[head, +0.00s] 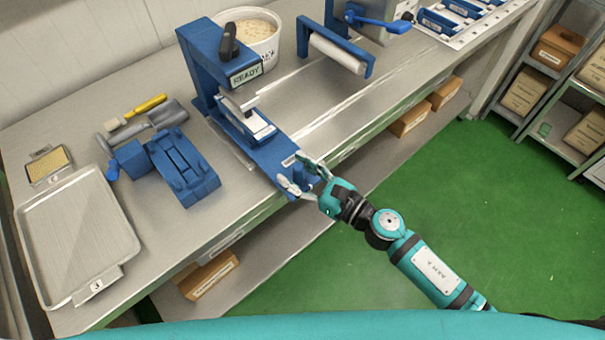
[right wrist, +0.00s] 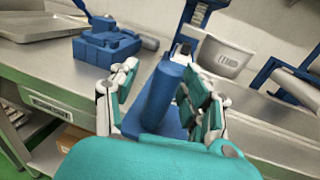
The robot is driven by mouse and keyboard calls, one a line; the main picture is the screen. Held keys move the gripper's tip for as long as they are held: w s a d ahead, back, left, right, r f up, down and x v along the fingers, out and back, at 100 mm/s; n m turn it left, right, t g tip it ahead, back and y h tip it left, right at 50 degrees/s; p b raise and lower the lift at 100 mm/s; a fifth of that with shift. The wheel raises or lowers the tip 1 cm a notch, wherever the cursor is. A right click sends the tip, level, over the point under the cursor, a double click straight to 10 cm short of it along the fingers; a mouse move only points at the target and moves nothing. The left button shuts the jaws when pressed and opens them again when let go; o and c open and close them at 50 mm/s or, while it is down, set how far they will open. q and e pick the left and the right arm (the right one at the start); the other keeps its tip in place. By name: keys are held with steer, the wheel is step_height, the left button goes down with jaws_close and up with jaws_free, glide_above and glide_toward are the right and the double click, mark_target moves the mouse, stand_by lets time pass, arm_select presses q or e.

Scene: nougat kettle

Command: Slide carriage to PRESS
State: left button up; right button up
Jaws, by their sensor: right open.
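The blue press frame (head: 200,65) stands on the steel bench with a READY sign (head: 246,75) on it. Low in the frame sits the blue carriage (head: 262,130) with a white piece, on a blue track (head: 275,157) running to the bench's front edge. A blue upright handle (right wrist: 164,95) shows in the right wrist view. My right gripper (head: 303,174) is open at the track's front end, one finger on each side of the handle. I cannot tell whether the fingers touch it. In the head view the gripper partly hides the handle. My left gripper is out of view.
A blue fixture (head: 182,170), a scoop (head: 168,114) and a metal tray (head: 75,235) lie on the bench to the left. A white tub (head: 258,40) stands behind the press, and a roller unit (head: 335,48) to its right. Green floor is clear at the front.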

steer(key=v, duration=1.2)
steer(key=s+d+f+m+h, duration=0.1)
steer(key=d+f+m+h, duration=0.35)
steer(key=f+m, duration=0.55)
steer(key=s+d+f+m+g+h, duration=0.1)
steer(key=d+f+m+h, duration=0.3)
steer(key=f+m, duration=0.6)
steer(key=s+d+f+m+h, duration=0.1)
steer(key=d+f+m+h, duration=0.35)
steer(key=f, duration=0.85)
steer(key=s+f+m+g, duration=0.5)
steer(key=s+f+m, duration=0.3)
steer(key=s, duration=0.5)
steer(key=s+f+m+g, duration=0.4)
steer(key=s+f+m, duration=0.5)
steer(key=s, duration=0.5)
steer(key=shift+s+d+f+m+g+h, duration=0.2)
steer(key=shift+s+f+m+g+h, duration=0.15)
steer(key=shift+m, duration=0.6)
